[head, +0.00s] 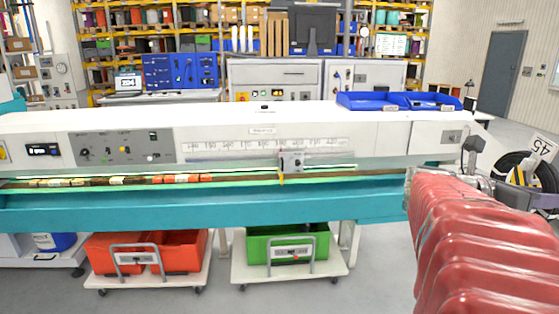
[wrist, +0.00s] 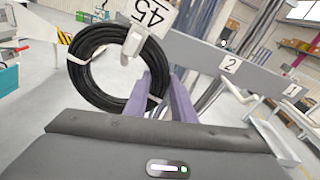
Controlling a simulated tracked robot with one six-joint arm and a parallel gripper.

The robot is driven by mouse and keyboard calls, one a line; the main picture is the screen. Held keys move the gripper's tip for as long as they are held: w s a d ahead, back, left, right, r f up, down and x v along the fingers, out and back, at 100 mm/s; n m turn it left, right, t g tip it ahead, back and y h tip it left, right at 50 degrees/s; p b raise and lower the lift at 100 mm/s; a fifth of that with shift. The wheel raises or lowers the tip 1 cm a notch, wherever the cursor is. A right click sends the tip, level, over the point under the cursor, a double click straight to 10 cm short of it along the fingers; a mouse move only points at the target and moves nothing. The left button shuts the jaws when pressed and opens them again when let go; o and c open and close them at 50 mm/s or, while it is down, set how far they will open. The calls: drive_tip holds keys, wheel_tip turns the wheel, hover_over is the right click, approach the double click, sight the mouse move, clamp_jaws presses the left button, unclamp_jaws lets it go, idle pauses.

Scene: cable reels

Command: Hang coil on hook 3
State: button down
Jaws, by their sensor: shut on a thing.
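A black cable coil (wrist: 84,72) with pale ties hangs upright in my gripper (wrist: 160,97). The purple fingers are shut on its right side in the wrist view. A white tag (wrist: 152,12) reading 45 is at the coil's top, beside a pale block on the ring. In the head view the coil (head: 548,172) is at the far right edge, partly cut off, beyond my red-sleeved arm. A grey rail in the wrist view carries number plates 2 (wrist: 230,64) and 1 (wrist: 292,90). No plate 3 is visible; the coil and tag cover part of that side.
A long white and teal machine (head: 220,205) crosses the head view in front of me. Blue trays (head: 372,102) sit on its top. Red bins (head: 180,250) and a green bin (head: 262,248) stand below. A grey sloped bracket (wrist: 272,140) is below the rail in the wrist view.

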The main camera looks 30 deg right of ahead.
drive_tip(key=shift+s+d+f, duration=0.3)
drive_tip(key=shift+d+f, duration=0.15)
drive_tip(key=shift+d, duration=0.25)
drive_tip(key=shift+s+d+f, duration=0.3)
drive_tip(key=shift+d+f, duration=0.2)
drive_tip(key=shift+d, duration=0.2)
drive_tip(key=shift+s+d+f, duration=0.3)
drive_tip(key=shift+d+f, duration=0.15)
drive_tip(key=shift+d, duration=0.25)
drive_tip(key=shift+f, duration=0.15)
drive_tip(key=c, duration=1.4)
unclamp_jaws()
drive_tip(key=shift+o, duration=0.2)
drive_tip(key=o, duration=0.6)
